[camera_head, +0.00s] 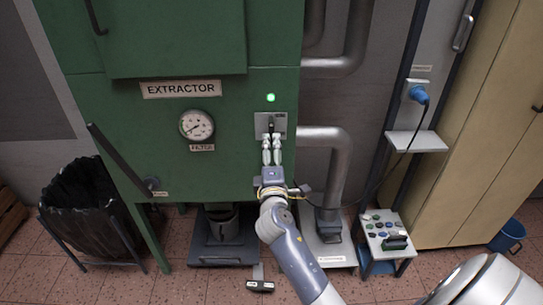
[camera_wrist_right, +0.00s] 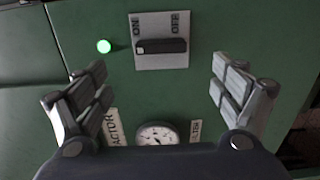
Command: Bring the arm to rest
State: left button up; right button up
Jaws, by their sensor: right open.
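My right gripper (camera_head: 272,150) is open in front of the green extractor cabinet (camera_head: 120,115), just below and close to a switch plate (camera_head: 279,122). In the right wrist view my gripper (camera_wrist_right: 160,80) has its fingers spread wide with nothing between them. That view shows the switch plate with its ON and OFF marks and a dark switch lever (camera_wrist_right: 162,46) lying across it. The lever's pale-tipped end is by ON. A green lamp (camera_wrist_right: 103,46) beside the plate is lit. My right arm reaches up from the bottom of the head view. My left gripper is not in view.
A filter gauge (camera_head: 196,125) sits left of the gripper. Grey pipes (camera_head: 336,170) run to its right. A black bin (camera_head: 82,205) stands at left. A small stand with coloured knobs (camera_head: 372,217), a shelf (camera_head: 416,141) and a beige cabinet (camera_head: 475,130) stand at right.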

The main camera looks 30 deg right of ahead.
dwell(0.5)
jog(key=s+a+f+g+y, duration=0.1)
jog(key=a+f+g+y, duration=0.15)
jog(key=f, duration=0.95)
jog(key=s+a+f+g+y, duration=0.1)
jog(key=s+a+f+y, duration=0.15)
jog(key=f, duration=0.95)
jog(key=s+a+f+m+g+y, duration=0.1)
jog(key=s+a+f+g, duration=0.1)
jog(key=s+f, duration=0.45)
jog(key=s+a+f+m+g+y, duration=0.1)
jog(key=s+a+f, duration=0.2)
jog(key=f, duration=0.7)
jog(key=s+a+f+m+g+y, duration=0.1)
jog(key=s+f+m+g, duration=0.1)
jog(key=s+f, duration=0.65)
jog(key=s+a+f+m+g+y, duration=0.1)
jog(key=s+a+f+m+g, duration=0.1)
jog(key=s+f, duration=0.65)
jog(key=s+f+m+g, duration=0.1)
jog(key=s+g, duration=0.1)
jog(key=s, duration=0.9)
jog(key=s+f+m+g, duration=0.1)
jog(key=s+f+m, duration=0.1)
jog(key=s, duration=0.8)
jog(key=shift+s+f+g+y, duration=0.25)
jog(key=shift+s+g+y, duration=0.05)
jog(key=shift+s+g, duration=0.05)
jog(key=shift+a, duration=0.1)
